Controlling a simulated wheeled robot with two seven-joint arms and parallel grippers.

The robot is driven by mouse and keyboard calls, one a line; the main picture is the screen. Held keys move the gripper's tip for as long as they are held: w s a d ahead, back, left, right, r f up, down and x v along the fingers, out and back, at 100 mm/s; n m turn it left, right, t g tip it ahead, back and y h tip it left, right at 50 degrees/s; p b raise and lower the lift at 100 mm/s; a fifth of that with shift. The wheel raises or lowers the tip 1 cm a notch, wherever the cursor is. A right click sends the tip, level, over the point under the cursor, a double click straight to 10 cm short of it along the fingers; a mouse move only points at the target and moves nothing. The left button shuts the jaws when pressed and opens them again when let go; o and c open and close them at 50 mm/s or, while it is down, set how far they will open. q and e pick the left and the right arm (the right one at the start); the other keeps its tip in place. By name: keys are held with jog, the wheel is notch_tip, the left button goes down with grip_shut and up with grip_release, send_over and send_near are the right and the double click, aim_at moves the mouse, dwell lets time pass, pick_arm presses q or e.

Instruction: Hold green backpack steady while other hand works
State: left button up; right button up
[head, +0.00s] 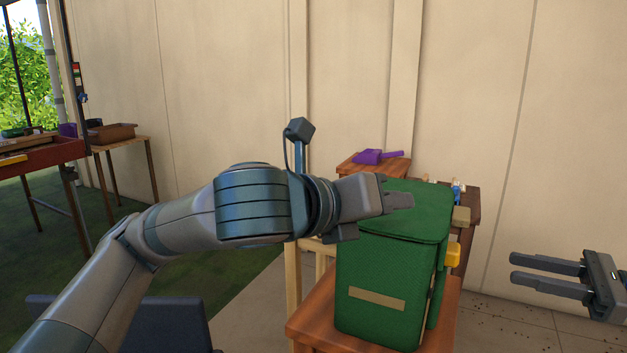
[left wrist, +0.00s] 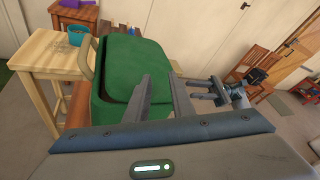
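The green backpack (head: 385,265) stands upright on a reddish wooden seat (head: 315,318), its lid closed, with a tan label strip on its front. In the left wrist view the backpack (left wrist: 118,65) lies left of and behind my left fingers. My left gripper (head: 400,200) reaches in from the left and overlaps the backpack's top in the head view. In the left wrist view its fingers (left wrist: 160,78) stand apart with nothing clearly between them; contact with the backpack cannot be told. My right gripper (head: 513,266) is open and empty, to the right of the backpack.
A purple scoop (head: 368,157) lies on a wooden surface behind the backpack. A yellow item (head: 453,255) is at the backpack's right side. A wooden chair (left wrist: 265,65) stands farther off. Tiled floor is open at right.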

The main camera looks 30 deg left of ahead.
pick_arm(q)
jog(key=s+a+r+m+y, duration=0.1)
jog(key=a+y, duration=0.4)
jog(key=a, duration=0.6)
jog(key=shift+s+a+r+m, duration=0.25)
jog(key=shift+s+r, duration=0.2)
jog(key=shift+r, duration=0.3)
jog(key=x, duration=1.7)
jog(key=shift+w+a+f, duration=0.15)
jog(key=shift+a, duration=0.05)
grip_shut()
dwell(0.7)
pick_arm(e)
jog(key=shift+c, duration=0.3)
grip_shut()
dwell(1.2)
